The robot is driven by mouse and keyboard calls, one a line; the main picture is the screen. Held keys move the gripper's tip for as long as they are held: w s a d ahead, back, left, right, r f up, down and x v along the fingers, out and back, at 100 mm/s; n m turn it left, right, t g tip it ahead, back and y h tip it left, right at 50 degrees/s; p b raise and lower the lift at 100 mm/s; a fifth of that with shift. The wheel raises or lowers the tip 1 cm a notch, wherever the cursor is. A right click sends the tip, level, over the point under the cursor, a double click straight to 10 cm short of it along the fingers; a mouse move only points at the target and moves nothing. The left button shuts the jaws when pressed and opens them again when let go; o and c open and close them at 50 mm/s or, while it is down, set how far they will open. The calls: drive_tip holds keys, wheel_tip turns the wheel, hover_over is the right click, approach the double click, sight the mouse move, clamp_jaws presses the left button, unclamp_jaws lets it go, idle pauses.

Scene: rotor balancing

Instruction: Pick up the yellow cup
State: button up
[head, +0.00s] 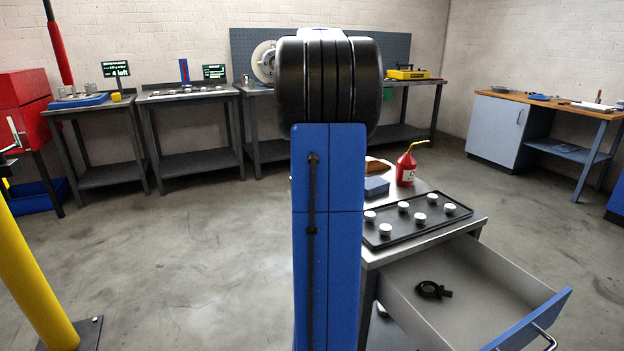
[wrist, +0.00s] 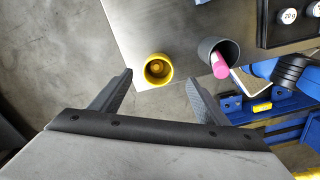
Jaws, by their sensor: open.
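The yellow cup (wrist: 158,69) stands near the edge of a metal worktop (wrist: 150,25) in the wrist view, seen from above into its open mouth. My gripper (wrist: 159,76) is open, with one dark finger on each side of the cup in the picture. Nothing is held between the fingers. The height gap between fingertips and cup is hard to tell. I cannot make out this cup on the near table in the head view, where my arm covers part of the table.
A dark cup (wrist: 207,47) holding a pink item (wrist: 219,66) stands right of the yellow cup. A black tray (head: 385,239) with several white weights and a red oil can (head: 406,168) are on the near table. Its drawer (head: 470,290) is open, with a black part inside.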

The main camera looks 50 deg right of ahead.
drive_tip(key=shift+w+f, duration=0.15)
drive_tip(key=shift+f, duration=1.8)
drive_tip(key=shift+w+f, duration=0.1)
drive_tip(key=shift+f, duration=1.8)
drive_tip(key=c, duration=1.1)
